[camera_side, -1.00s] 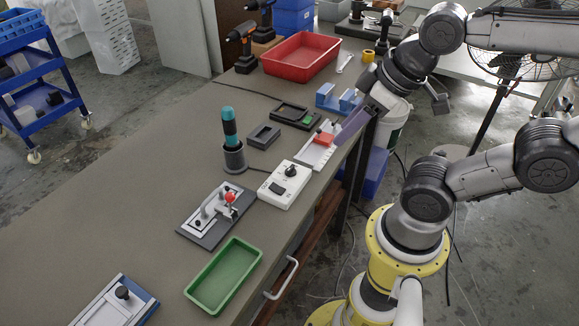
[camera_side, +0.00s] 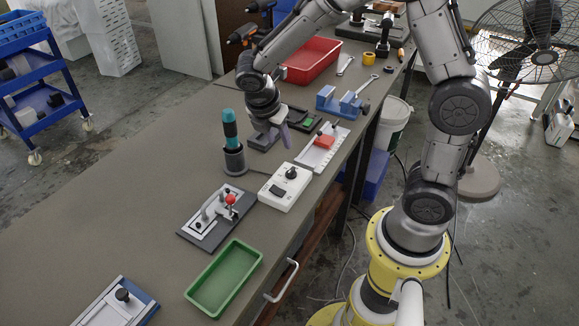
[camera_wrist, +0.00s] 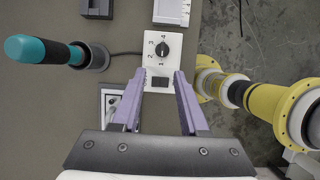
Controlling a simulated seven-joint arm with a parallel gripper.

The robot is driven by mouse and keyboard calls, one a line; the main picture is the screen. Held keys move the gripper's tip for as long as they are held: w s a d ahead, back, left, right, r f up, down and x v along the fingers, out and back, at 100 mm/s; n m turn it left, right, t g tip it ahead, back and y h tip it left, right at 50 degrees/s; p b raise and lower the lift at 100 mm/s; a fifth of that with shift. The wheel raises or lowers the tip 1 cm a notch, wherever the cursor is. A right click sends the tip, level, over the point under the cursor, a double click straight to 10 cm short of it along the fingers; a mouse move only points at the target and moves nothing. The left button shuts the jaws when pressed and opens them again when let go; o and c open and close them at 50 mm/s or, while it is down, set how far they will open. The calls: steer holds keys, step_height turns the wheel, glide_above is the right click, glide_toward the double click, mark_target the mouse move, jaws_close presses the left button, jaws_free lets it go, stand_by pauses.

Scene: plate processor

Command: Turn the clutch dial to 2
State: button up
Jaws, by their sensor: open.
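The white control box (camera_side: 286,187) lies on the bench with a black dial (camera_side: 291,173) on top. In the wrist view, the dial (camera_wrist: 162,49) is surrounded by the printed numbers 1 to 4; its exact setting is too small to tell. A dark rectangular patch (camera_wrist: 160,83) sits on the box below the dial. My gripper (camera_wrist: 160,76) is open and empty, its purple fingers pointing toward the box, one on each side in the picture. The dial appears just beyond the fingertips. In the side view, my gripper (camera_side: 285,133) hangs above the bench, behind the box and apart from it.
A fixture plate (camera_side: 217,217) and green tray (camera_side: 225,278) lie in front.

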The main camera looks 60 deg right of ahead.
mark_target(291, 170)
steer(key=x, duration=1.4)
steer(key=shift+s+f, duration=0.25)
steer(key=shift+f, duration=0.05)
jaws_close()
